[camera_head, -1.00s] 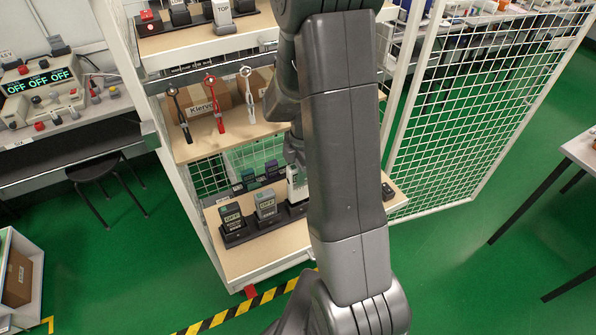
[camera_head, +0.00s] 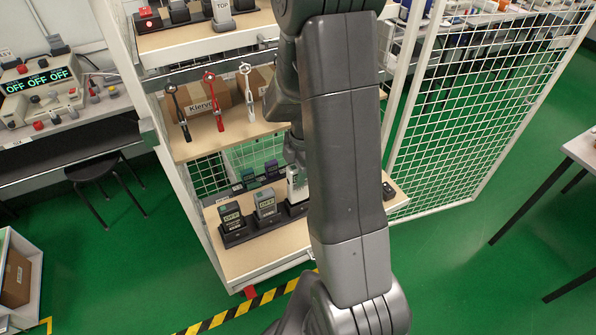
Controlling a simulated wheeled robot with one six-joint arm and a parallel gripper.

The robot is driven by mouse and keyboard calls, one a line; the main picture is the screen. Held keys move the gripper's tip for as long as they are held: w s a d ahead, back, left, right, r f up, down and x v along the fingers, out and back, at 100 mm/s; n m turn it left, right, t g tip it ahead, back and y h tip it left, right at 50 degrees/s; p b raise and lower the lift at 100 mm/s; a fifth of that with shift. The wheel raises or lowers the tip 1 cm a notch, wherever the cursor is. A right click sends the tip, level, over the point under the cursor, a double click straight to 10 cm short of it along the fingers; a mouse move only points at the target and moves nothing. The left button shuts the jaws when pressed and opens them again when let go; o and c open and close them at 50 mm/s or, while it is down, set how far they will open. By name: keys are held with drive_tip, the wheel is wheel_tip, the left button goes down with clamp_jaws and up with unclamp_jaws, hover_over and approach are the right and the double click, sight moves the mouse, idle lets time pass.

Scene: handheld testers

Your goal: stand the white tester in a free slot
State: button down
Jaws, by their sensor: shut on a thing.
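The white tester (camera_head: 297,188) shows as a pale upright strip at the lower shelf, partly hidden by my arm. My gripper (camera_head: 294,163) is just above it and is shut on its top; the fingertips are small and partly covered. The tester's foot is at the black slotted rack (camera_head: 240,237); I cannot tell whether it is seated in a slot or just above one. A dark tester (camera_head: 231,218) and a grey tester (camera_head: 265,204) stand in the rack to the left. The rack's right part is hidden behind my arm.
Several small dark testers (camera_head: 249,177) stand behind on the lower shelf (camera_head: 245,262). The shelf's front strip is clear.

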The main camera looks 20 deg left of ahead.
drive_tip(key=shift+f+b, duration=1.95)
drive_tip(key=shift+f, duration=0.35)
drive_tip(key=c, duration=1)
unclamp_jaws()
drive_tip(key=shift+c, duration=0.2)
drive_tip(key=shift+r, duration=0.1)
drive_tip(key=r, duration=0.9)
drive_tip(key=w+d+r, duration=0.1)
drive_tip(key=r, duration=0.3)
drive_tip(key=shift+w+r, duration=0.1)
drive_tip(key=shift+r, duration=0.25)
drive_tip(key=shift+f, duration=0.1)
drive_tip(key=f, duration=0.4)
drive_tip(key=s+f, duration=0.1)
drive_tip(key=f, duration=0.4)
drive_tip(key=a+f, duration=0.1)
drive_tip(key=f, duration=0.3)
drive_tip(key=shift+s+f, duration=0.15)
drive_tip(key=shift+f, duration=0.15)
drive_tip(key=shift+r, duration=0.3)
